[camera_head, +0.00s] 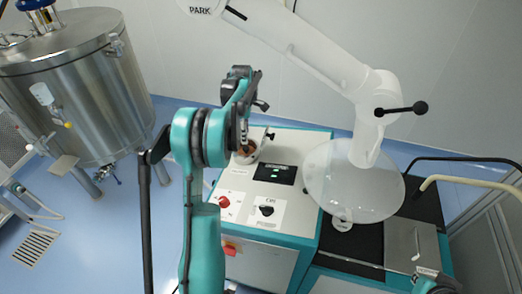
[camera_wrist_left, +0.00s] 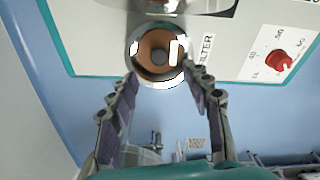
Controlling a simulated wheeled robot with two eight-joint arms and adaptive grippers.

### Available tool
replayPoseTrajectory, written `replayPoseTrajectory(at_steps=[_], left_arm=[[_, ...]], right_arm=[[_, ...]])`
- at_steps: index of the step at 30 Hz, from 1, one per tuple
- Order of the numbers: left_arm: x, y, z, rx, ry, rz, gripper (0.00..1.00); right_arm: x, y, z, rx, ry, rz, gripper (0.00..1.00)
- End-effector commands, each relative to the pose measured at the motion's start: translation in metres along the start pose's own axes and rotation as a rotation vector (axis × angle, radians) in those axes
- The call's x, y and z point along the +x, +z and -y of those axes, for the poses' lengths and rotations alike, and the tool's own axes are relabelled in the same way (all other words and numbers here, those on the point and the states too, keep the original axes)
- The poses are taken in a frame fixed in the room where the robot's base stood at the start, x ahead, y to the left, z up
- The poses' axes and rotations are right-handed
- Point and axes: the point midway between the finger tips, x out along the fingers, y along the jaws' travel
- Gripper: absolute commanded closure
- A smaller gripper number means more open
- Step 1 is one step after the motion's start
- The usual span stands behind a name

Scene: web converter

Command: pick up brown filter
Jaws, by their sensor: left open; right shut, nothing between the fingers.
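The brown filter (camera_wrist_left: 158,42) is a round brown disc with a dark centre. It sits in a shiny metal ring holder (camera_wrist_left: 136,66) at the edge of the machine panel, next to the printed word FILTER. In the head view, the brown filter (camera_head: 244,151) is partly hidden by my left gripper (camera_head: 244,138), which hangs just above it. In the left wrist view, my left gripper (camera_wrist_left: 160,82) is open and empty, with one finger on each side of the near rim of the holder. My right gripper (camera_head: 436,280) is at the lower right, shut and partly cut off.
The white and teal machine (camera_head: 298,146) has a small display, a red knob (camera_head: 224,202) and a black knob. A steel tank (camera_head: 75,85) stands at the left. A white arm with a clear round cover (camera_head: 340,185) overhangs the right side. Blue floor lies left of the machine.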

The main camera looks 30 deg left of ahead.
Motion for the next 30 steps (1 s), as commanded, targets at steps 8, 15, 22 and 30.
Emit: replayPoseTrajectory(at_steps=[8,15,22,30], left_arm=[[0.030,0.001,-0.001,0.000,0.000,0.000,0.51],[0.066,0.001,-0.002,0.001,0.001,0.000,0.51],[0.074,0.001,-0.002,0.002,0.001,0.000,0.51],[0.074,0.001,-0.002,0.002,0.001,0.000,1.00]], right_arm=[[0.008,0.006,0.000,0.000,0.000,0.000,1.00],[0.018,0.013,0.000,0.000,0.000,0.000,1.00],[0.019,0.013,0.000,0.000,0.000,0.000,1.00],[0.019,0.013,0.000,0.000,0.000,0.000,1.00]])
